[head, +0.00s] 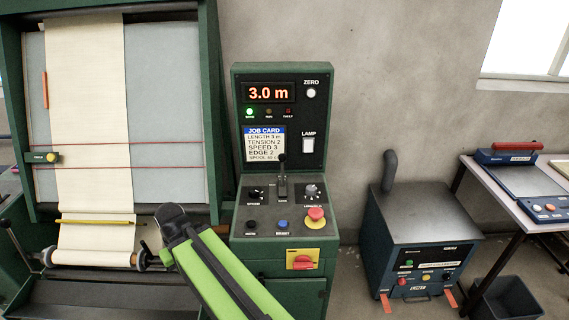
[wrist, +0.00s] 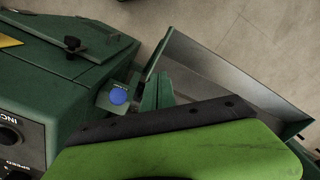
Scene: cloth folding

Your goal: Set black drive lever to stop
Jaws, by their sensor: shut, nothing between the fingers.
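The black drive lever (head: 282,170) stands in a slot in the middle of the green console's sloped panel (head: 246,212) in the head view. Its knob is at the far, upper end, overlapping the bottom of the job card. The labels by it are too small to read. My green arm (head: 218,265) reaches up from the bottom, left of the console, and its dark end is well apart from the lever. I cannot make out my gripper's fingertips in either view. The wrist view shows part of my arm and the console's side, but not the lever.
Knobs flank the lever. A blue button (head: 283,224) and a red emergency button (head: 315,215) are in front of it. The display (head: 269,92) reads 3.0 m, with a green light lit. The cloth machine (head: 90,209) is left; a blue box unit (head: 425,220) is right.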

